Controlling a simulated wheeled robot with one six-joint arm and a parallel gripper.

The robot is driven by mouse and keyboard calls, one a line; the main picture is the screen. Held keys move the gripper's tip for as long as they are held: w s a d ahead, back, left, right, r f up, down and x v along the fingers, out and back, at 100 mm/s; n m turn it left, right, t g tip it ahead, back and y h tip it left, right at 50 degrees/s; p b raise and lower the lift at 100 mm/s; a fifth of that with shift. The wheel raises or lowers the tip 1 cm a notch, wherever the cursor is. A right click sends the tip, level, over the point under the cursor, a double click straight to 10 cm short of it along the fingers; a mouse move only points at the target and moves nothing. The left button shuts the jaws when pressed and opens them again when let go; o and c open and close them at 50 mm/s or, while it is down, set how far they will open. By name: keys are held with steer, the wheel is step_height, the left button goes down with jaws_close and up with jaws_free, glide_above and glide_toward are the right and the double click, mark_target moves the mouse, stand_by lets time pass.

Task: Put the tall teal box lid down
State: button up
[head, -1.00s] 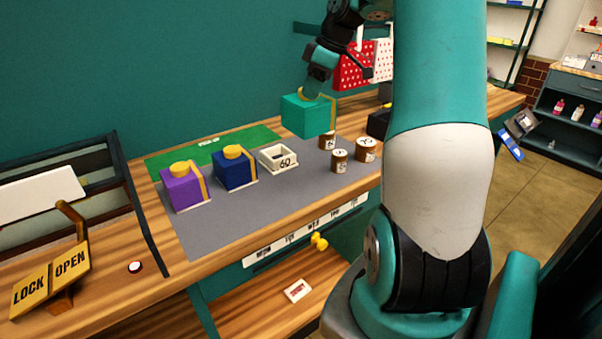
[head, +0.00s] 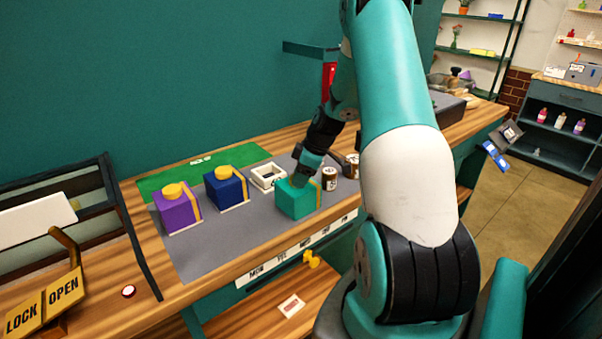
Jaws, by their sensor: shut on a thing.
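The tall teal box lid (head: 294,202) is a teal block with a yellow band at its right side. It is low over the front part of the grey mat (head: 205,250), in front of the white tray marked 60 (head: 268,177). I cannot tell whether its bottom touches the mat. My gripper (head: 303,180) is at its top, pointing down and shut on it. The gripper and arm hide the top of the lid.
A purple box (head: 177,212) and a blue box (head: 226,189), both with yellow tops, stand left of the tray. Small brown jars (head: 329,178) stand close behind and right of the lid. A green mat (head: 200,170) lies behind. The grey mat's front left is clear.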

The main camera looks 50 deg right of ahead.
steer(key=shift+f, duration=0.1)
steer(key=shift+f, duration=0.1)
steer(key=o, duration=0.9)
